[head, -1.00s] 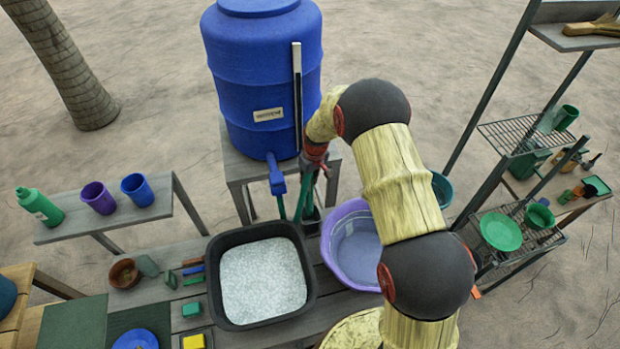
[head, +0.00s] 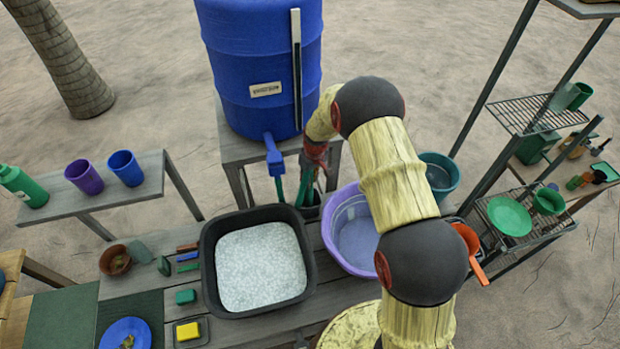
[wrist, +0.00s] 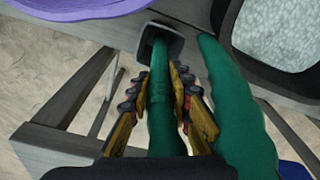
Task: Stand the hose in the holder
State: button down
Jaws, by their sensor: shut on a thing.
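My gripper (wrist: 160,88) is shut on the green hose (wrist: 160,120), with one finger on each side of it. The hose's far end lies over the opening of the grey square holder (wrist: 174,40) in the wrist view. I cannot tell how deep it sits. In the head view the holder (head: 312,212) is a dark cup at the table's back edge, below my gripper (head: 318,165). A second green length (wrist: 240,115) runs beside the held one. The blue tap (head: 273,155) has a green length hanging under it.
A blue barrel (head: 262,75) stands on a stand behind. A black tub (head: 211,275) of pale grains and a purple basin (head: 335,242) flank the holder on the table. A teal bucket (head: 440,175) and wire shelves (head: 530,122) stand right. An orange scoop (head: 473,255) shows beside my arm.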

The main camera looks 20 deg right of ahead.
jog(key=c, duration=1.5)
grip_release()
jog(key=shift+c, duration=0.2)
jog(key=shift+o, duration=0.3)
jog(key=o, duration=0.7)
jog(key=shift+o, duration=0.2)
jog(key=shift+r, duration=0.1)
notch_tip(320, 180, up, 11)
jog(key=s+p, duration=0.1)
jog(key=p, duration=0.3)
jog(key=shift+d+p, duration=0.25)
jog(key=shift+p, duration=0.15)
